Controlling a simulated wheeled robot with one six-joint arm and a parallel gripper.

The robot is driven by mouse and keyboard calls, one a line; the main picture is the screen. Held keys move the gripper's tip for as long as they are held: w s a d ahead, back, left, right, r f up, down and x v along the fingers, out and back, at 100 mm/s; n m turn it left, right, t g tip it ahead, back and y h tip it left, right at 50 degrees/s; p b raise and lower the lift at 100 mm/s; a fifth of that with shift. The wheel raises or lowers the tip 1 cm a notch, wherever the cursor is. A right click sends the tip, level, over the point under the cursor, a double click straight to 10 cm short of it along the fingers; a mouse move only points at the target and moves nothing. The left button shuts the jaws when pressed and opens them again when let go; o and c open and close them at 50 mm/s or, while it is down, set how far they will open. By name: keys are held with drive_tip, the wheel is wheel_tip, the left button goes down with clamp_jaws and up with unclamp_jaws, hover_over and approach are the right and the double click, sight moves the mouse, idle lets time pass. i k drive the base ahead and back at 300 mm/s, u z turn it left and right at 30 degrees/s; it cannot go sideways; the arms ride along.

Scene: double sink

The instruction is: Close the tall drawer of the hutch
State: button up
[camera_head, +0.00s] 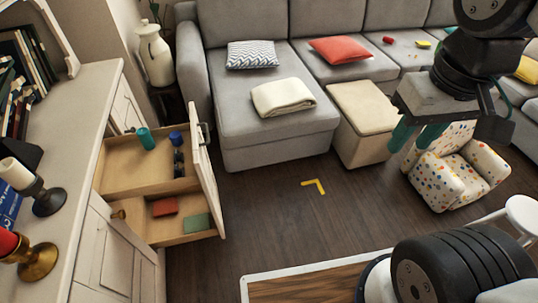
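The white hutch (100,245) stands along the left side. Its tall drawer (203,172) is pulled far out to the right, with its pale front panel upright and a metal handle (204,133) near the panel's far end. The drawer's wooden inside is split by a divider. It holds a teal cylinder (146,138), small dark blue items (177,150), a red block (164,206) and a green block (197,223). My gripper (413,138), with two teal fingers apart and nothing between them, is at the upper right, well away from the drawer.
A grey sofa (270,135) with cushions lies at the back. A beige ottoman (366,110) and a spotted armchair (455,172) stand at the right. Candlesticks (38,262) and books stand on the hutch top.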

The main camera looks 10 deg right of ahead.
sight(129, 177)
drive_tip(key=z, duration=1.1)
drive_tip(key=i, duration=1.55)
drive_tip(key=u, duration=4.15)
drive_tip(key=i, duration=0.6)
drive_tip(key=z, duration=1.65)
